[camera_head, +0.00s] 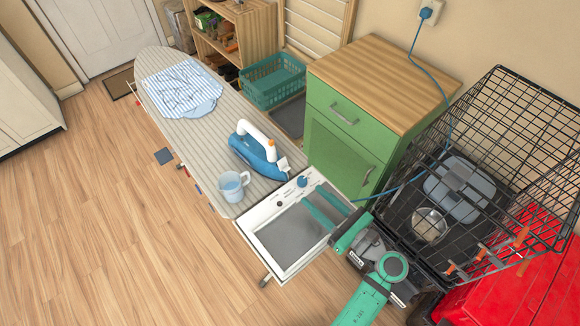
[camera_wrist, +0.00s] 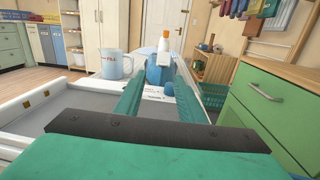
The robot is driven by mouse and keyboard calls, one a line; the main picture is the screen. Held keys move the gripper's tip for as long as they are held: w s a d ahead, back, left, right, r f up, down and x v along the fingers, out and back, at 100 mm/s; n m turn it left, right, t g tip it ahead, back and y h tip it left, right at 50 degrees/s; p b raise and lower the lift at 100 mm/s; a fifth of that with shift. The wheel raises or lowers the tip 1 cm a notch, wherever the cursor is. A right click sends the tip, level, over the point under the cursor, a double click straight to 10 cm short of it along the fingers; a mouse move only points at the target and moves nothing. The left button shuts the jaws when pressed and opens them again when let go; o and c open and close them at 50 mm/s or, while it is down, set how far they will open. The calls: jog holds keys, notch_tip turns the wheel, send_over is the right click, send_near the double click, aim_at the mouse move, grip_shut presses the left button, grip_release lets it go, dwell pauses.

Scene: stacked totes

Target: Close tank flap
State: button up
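A blue and white iron (camera_head: 256,150) rests on the ironing board (camera_head: 188,115), near the end closest to me. It also shows in the wrist view (camera_wrist: 155,74), straight ahead beyond my fingers and partly hidden by them. An orange part (camera_wrist: 165,34) shows at its top. A small pale piece (camera_head: 283,163) is at its near end. The tank flap is too small to make out clearly, so I cannot tell its position. My gripper (camera_head: 311,192) is open and empty above the white-framed iron rest, apart from the iron. Its teal fingers (camera_wrist: 162,66) point toward the iron.
A clear measuring cup (camera_head: 233,186) stands left of the iron. The white-framed rest (camera_head: 249,227) is below my gripper. A green cabinet (camera_head: 338,155) stands close on the right. A black wire crate (camera_head: 515,130) is beside my arm. Striped cloth (camera_head: 183,90) lies farther along the board.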

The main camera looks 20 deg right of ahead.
aim_at(285, 165)
jog(key=shift+w+d+f, duration=0.1)
jog(key=shift+w+d, duration=0.05)
jog(key=shift+d, duration=0.2)
jog(key=shift+w, duration=0.25)
jog(key=x, duration=1)
jog(key=shift+w+a+f, duration=0.1)
jog(key=shift+w+f, duration=0.05)
jog(key=shift+c, duration=0.2)
grip_shut()
